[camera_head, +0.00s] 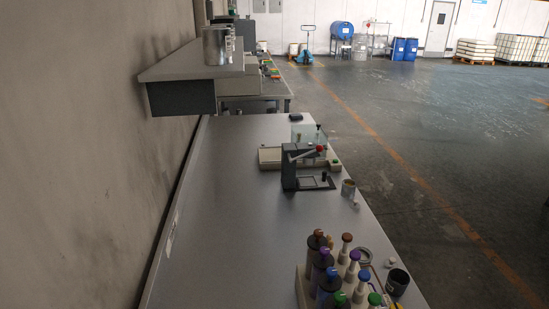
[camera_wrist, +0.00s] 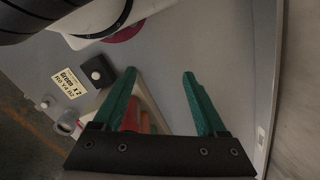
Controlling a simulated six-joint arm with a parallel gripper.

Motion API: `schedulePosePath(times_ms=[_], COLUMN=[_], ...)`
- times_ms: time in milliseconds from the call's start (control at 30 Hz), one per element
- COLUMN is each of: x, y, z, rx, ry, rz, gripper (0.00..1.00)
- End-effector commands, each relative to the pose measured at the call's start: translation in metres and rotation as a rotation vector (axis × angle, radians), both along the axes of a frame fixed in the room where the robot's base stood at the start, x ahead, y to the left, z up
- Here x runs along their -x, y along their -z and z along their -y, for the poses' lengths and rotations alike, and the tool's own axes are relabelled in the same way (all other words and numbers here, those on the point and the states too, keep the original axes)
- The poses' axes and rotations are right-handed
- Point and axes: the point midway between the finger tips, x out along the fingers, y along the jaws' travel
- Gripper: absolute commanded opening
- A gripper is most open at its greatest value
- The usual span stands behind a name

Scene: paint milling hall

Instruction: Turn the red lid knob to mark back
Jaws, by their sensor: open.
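In the head view a small red knob (camera_head: 319,149) sits on the arm of a dark grey bench device (camera_head: 290,167). I cannot tell whether this is the lid knob, and no marks can be read there. In the wrist view my gripper (camera_wrist: 159,74) has two green fingers spread wide apart, with nothing held between the tips. A reddish shape (camera_wrist: 144,122) shows low behind the left finger, partly hidden. A dark red patch (camera_wrist: 124,33) shows beside the arm link at the top; I cannot tell what it is. My gripper does not show in the head view.
A grey bench (camera_head: 225,220) runs along the wall, its left part clear. Bottles with coloured caps (camera_head: 329,284) stand at the near right. A shelf (camera_head: 190,70) juts out at upper left. A printed label (camera_wrist: 69,88) shows in the wrist view.

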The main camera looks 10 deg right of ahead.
Motion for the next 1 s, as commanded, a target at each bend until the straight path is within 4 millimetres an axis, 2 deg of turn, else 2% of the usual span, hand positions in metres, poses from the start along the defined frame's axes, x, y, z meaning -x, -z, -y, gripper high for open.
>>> schedulePosePath(times_ms=[33, 67, 167, 267, 300, 400, 500, 567, 667, 733, 1000], x=[-0.001, -0.003, -0.023, -0.051, -0.06, -0.076, -0.084, -0.086, -0.087, -0.086, -0.086], y=[-0.001, -0.004, -0.032, -0.079, -0.098, -0.138, -0.164, -0.173, -0.172, -0.159, -0.078], z=[0.0, 0.002, 0.014, 0.038, 0.049, 0.072, 0.087, 0.091, 0.094, 0.094, 0.093], rx=[0.002, 0.004, 0.036, 0.086, 0.101, 0.119, 0.112, 0.106, 0.102, 0.105, 0.105], ry=[0.01, 0.041, 0.357, 0.95, 1.2, 1.769, 2.167, 2.307, 2.393, 2.395, 2.389], rz=[-0.001, -0.005, -0.046, -0.108, -0.128, -0.16, -0.174, -0.179, -0.183, -0.185, -0.188], gripper=[0.64, 0.59, 0.58, 0.58, 0.58, 0.58, 0.58, 0.58, 0.58, 0.58, 0.58])
